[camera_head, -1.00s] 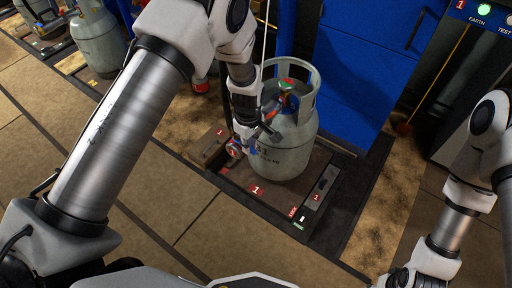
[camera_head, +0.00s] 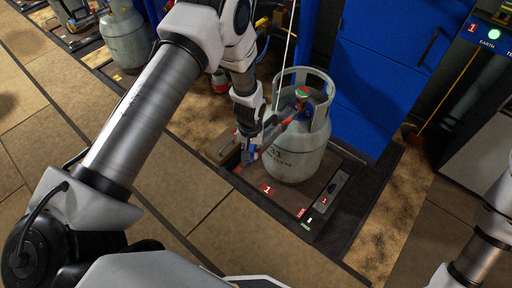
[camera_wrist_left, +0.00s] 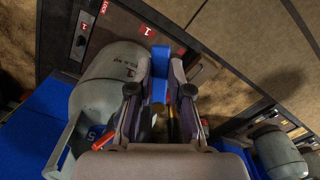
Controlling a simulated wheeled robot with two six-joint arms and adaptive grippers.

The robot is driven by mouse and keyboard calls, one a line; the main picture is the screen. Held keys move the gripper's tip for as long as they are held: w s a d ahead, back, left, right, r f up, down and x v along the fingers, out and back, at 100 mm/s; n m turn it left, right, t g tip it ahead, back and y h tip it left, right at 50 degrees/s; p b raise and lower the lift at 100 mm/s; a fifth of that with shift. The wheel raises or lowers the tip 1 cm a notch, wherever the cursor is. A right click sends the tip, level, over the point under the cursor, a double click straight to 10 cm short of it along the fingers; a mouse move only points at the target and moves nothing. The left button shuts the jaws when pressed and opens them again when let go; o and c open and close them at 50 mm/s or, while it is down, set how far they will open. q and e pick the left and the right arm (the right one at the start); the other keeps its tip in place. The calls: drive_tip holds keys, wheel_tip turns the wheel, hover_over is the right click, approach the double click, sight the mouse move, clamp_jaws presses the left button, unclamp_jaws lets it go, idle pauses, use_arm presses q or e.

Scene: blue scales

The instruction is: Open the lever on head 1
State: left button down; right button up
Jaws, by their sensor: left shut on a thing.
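A grey gas cylinder (camera_head: 298,152) stands upright on the scale marked 1 (camera_head: 240,187). Inside its collar, a filling head (camera_head: 302,94) with a red and green top sits at the valve, with a red part (camera_head: 290,118) reaching toward my left gripper. My left gripper (camera_head: 250,156) is beside the cylinder's left side, pointing down. In the left wrist view its fingers (camera_wrist_left: 160,75) are shut on a blue part (camera_wrist_left: 159,88). I cannot tell whether this is the lever of head 1. The cylinder (camera_wrist_left: 105,85) shows left of the fingers. My right gripper is out of view.
A blue cabinet (camera_head: 375,75) stands close behind the cylinder. A thin hose (camera_head: 288,45) hangs down near the filling head. Another cylinder (camera_head: 125,38) stands at the upper left. The tiled floor in front of the scale is clear.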

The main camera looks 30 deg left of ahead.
use_arm(q)
drive_tip(key=shift+a+m+p, duration=0.15)
drive_tip(key=shift+a+m, duration=0.35)
drive_tip(key=shift+m, duration=0.55)
drive_tip(key=shift+a+m+p, duration=0.15)
drive_tip(key=shift+a+m, duration=0.35)
drive_tip(key=shift+m, duration=0.5)
drive_tip(key=shift+a+m+p, duration=0.15)
drive_tip(key=shift+a+m, duration=0.35)
drive_tip(key=shift+m, duration=0.55)
drive_tip(key=c, duration=1.1)
unclamp_jaws()
wheel_tip(320, 180, up, 12)
